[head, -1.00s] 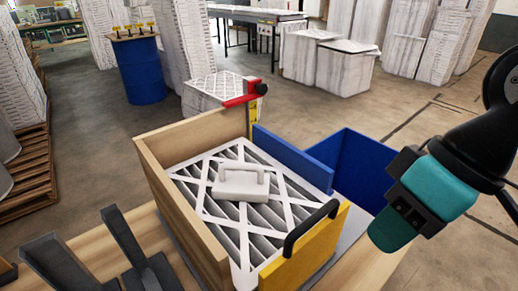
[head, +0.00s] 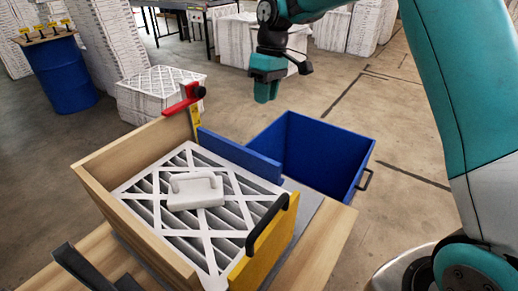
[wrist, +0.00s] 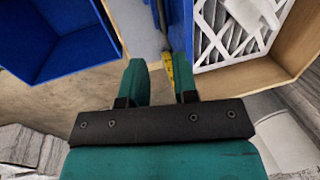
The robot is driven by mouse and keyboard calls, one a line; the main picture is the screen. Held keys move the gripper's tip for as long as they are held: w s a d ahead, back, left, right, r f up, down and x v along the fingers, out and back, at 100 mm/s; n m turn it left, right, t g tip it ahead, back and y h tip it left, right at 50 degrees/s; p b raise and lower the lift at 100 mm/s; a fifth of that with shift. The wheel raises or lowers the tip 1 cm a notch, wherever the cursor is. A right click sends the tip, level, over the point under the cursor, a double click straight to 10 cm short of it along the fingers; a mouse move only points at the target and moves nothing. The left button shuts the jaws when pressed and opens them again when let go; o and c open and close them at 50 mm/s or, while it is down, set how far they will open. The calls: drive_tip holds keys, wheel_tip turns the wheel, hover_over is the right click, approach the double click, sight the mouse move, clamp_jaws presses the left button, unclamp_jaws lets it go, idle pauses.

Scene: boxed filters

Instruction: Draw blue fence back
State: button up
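The blue fence (head: 240,157) is an upright panel along the right side of the wooden box (head: 120,150). A white-framed filter (head: 215,225) lies in the box with a white handled block (head: 196,190) on top. In the wrist view the blue fence (wrist: 181,30) runs beside the filter (wrist: 225,40), with its near end close ahead of the right finger. My gripper (head: 267,92) is above the floor beyond the fence, pointing down and apart from it. In the wrist view its two fingers (wrist: 162,80) are spread with nothing held between them.
A blue open bin (head: 315,155) stands right of the fence. A red clamp (head: 185,103) sits on a yellow scale at the box's far corner. A yellow panel with a black handle (head: 268,225) closes the near right side.

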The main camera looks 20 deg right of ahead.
drive_tip(key=p, duration=0.3)
approach(243, 167)
drive_tip(key=d+f, duration=0.1)
drive_tip(key=f, duration=0.1)
drive_tip(key=d+f, duration=0.1)
drive_tip(key=f, duration=0.1)
drive_tip(key=d+f, duration=0.1)
drive_tip(key=f, duration=0.2)
drive_tip(key=shift+w+d, duration=0.15)
drive_tip(key=shift+w, duration=0.1)
drive_tip(key=shift+w+d, duration=0.1)
clamp_jaws()
